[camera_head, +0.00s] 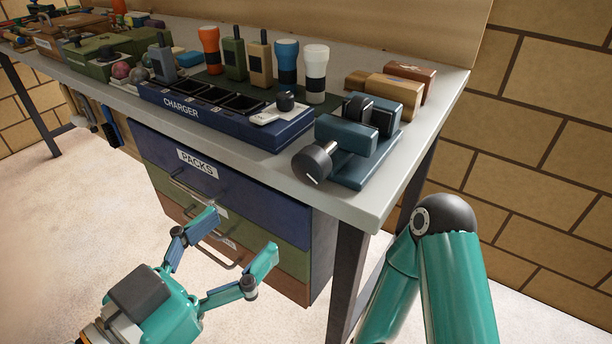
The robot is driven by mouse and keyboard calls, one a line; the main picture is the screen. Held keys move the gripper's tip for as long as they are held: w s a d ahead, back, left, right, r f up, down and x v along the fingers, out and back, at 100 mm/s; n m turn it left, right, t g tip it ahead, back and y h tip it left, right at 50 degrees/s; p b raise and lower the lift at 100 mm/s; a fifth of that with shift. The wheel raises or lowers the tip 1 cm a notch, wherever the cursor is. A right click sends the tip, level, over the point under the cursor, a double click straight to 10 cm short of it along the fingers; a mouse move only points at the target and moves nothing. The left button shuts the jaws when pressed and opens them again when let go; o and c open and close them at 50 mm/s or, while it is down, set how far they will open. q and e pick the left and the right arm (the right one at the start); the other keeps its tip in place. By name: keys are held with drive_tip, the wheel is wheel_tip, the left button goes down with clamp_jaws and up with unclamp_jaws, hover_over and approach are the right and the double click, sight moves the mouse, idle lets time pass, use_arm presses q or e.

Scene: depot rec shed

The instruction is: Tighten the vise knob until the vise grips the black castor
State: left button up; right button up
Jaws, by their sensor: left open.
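The blue vise (347,134) stands on the right end of the workbench. My left gripper (242,233) is open and empty, low in front of the drawers, below and left of the knob. My right arm shows at the lower right, but its gripper is out of view.
A blue charger tray (275,138) with a white device (278,112) lies left of the vise. Radios and several torches stand behind it. Wooden blocks (395,90) lie behind the vise. Drawers with protruding handles (200,187) are under the bench (300,190).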

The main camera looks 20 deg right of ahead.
sight(305, 174)
use_arm(q)
drive_tip(key=b+x, duration=0.2)
drive_tip(key=x, duration=1.3)
drive_tip(key=c, duration=1.2)
drive_tip(key=shift+o, duration=0.2)
drive_tip(key=shift+f+m+b, duration=0.25)
drive_tip(key=shift+m+b, duration=0.45)
drive_tip(key=shift+b, duration=0.5)
drive_tip(key=shift+r+m, duration=0.2)
drive_tip(key=shift+m, duration=0.2)
drive_tip(key=o, duration=1.2)
drive_tip(key=shift+c, duration=0.2)
